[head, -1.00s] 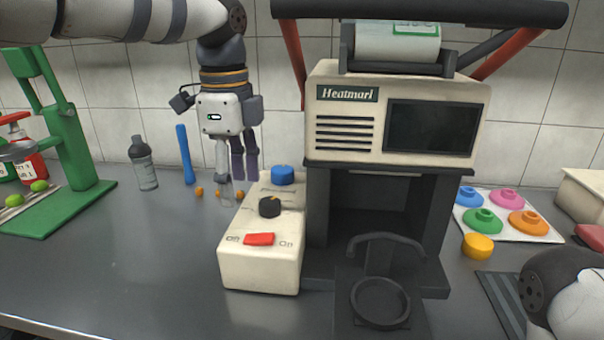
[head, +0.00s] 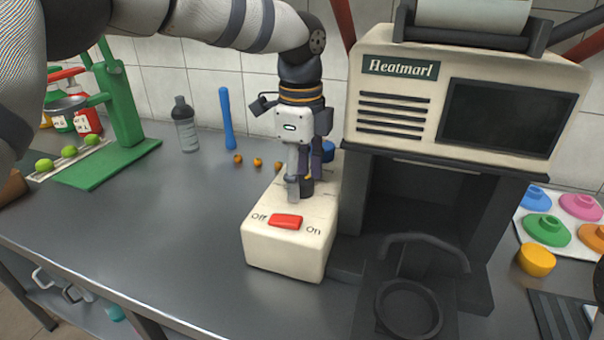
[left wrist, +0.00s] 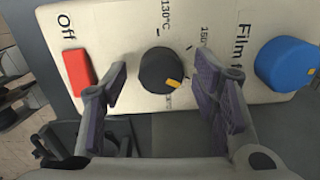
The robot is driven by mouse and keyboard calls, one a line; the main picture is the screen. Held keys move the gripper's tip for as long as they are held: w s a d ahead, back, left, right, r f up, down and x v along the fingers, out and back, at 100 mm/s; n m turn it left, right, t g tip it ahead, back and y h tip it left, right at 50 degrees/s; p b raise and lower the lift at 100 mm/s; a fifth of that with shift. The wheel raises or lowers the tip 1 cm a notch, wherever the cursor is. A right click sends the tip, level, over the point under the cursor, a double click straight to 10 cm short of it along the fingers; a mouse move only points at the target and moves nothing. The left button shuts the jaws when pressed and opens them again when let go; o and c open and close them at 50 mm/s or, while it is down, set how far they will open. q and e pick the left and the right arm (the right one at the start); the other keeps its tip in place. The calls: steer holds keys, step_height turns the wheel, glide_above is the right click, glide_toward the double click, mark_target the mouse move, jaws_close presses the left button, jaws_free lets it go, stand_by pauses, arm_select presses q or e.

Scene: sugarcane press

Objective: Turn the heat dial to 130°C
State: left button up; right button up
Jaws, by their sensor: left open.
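The heat dial is a black round knob (left wrist: 158,68) with a yellow pointer mark, on the cream control box (head: 290,253). In the left wrist view the mark points to the lower right, away from the printed 130°C and 150 labels at the top. In the head view the dial (head: 308,187) is partly hidden behind my left gripper (head: 301,186). My left gripper is open, pointing down over the box. In the left wrist view its fingers (left wrist: 160,84) stand on either side of the dial, with gaps to it. My right gripper is out of view.
A red Off/On switch (head: 286,221) sits at the box's front, and a blue knob (left wrist: 288,64) sits beyond the dial. The Heatmarl machine (head: 450,100) stands close on the right.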

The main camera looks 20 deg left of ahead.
arm_select(q)
steer(key=c, duration=1.2)
steer(key=shift+o, duration=0.2)
